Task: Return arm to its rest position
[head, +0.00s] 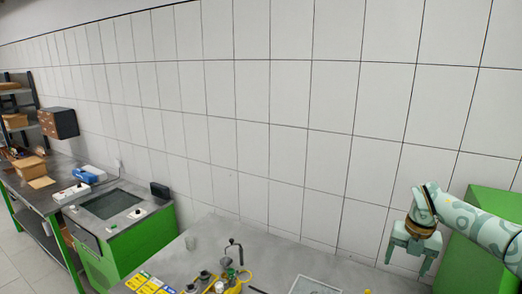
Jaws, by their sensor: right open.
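My right arm reaches in from the right edge, with a pale green patterned link and a brass-coloured wrist ring. My right gripper (408,264) hangs from it with its fingers pointing down. Its fingers are apart and nothing shows between them. It is in front of the white tiled wall, at the right of the picture. My left gripper is not in the picture.
A grey worktop (212,235) carries a dark metal fixture (233,252), yellow cards (150,283) and a tray (314,286). A green block (466,262) stands behind my right arm. A green machine (125,233) and a bench with boxes are at left.

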